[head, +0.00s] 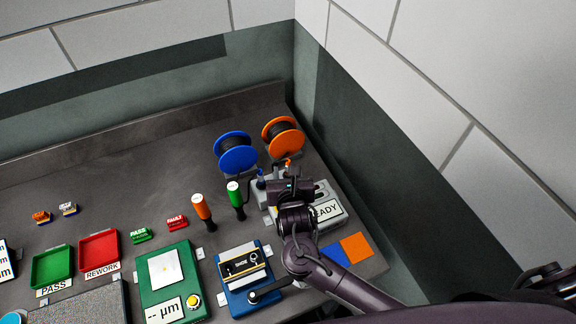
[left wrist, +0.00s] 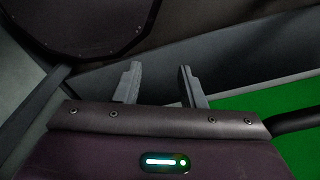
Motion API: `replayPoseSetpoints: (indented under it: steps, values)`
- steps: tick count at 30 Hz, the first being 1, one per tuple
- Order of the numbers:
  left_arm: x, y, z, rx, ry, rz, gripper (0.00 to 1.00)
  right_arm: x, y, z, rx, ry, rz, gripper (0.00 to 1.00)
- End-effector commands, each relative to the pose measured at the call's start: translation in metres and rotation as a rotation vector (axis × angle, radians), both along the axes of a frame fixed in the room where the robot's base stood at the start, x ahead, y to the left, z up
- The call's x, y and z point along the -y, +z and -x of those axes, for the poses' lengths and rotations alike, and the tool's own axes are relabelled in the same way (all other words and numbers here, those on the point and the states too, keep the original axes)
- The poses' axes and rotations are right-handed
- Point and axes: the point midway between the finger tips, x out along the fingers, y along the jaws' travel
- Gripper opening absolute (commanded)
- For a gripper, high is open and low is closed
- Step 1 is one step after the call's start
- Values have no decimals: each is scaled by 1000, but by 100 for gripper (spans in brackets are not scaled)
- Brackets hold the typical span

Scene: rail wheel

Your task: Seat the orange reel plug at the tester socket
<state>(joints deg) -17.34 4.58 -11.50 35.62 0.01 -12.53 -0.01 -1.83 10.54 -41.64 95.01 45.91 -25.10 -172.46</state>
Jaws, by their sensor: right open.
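The orange reel (head: 283,137) stands at the back right of the bench with dark cable on it. A small orange plug (head: 288,162) shows just in front of it, at the far side of my right gripper (head: 289,172). My right gripper is open over the tester (head: 328,211), a pale box with a label ending in "EADY". The gripper and wrist hide much of the tester, and I cannot make out its socket or whether the jaws surround the plug. My left gripper (left wrist: 158,70) is open and empty in the left wrist view, outside the head view.
A blue reel (head: 237,155) and blue plug (head: 260,178) are left of the orange ones. Orange-handled (head: 201,207) and green-handled (head: 235,194) tools stand nearby. A blue fixture (head: 243,279) and green gauge (head: 168,282) lie in front. The wall is close at right.

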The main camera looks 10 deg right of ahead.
Motion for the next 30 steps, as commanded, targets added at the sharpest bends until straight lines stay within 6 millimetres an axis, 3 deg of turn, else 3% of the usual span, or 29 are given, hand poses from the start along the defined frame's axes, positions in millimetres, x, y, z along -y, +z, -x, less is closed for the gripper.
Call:
replayPoseSetpoints:
  steps: [4,9,15,20,27,30]
  values:
    - [-1,10,11,-16,0,-1,36,7,-2,-19,0,-3,0,40]
    - [-1,15,6,-10,1,-2,36,10,-12,-38,0,-1,-1,40]
    - [0,17,-8,9,1,0,36,11,-17,-46,0,-1,-2,40]
    - [0,17,-7,9,1,0,36,11,-17,-46,0,-1,-2,40]
    - [-1,16,-3,2,1,0,36,11,-17,-45,0,-1,-2,9]
    - [-1,16,-2,1,1,-1,36,11,-17,-45,0,-1,-2,0]
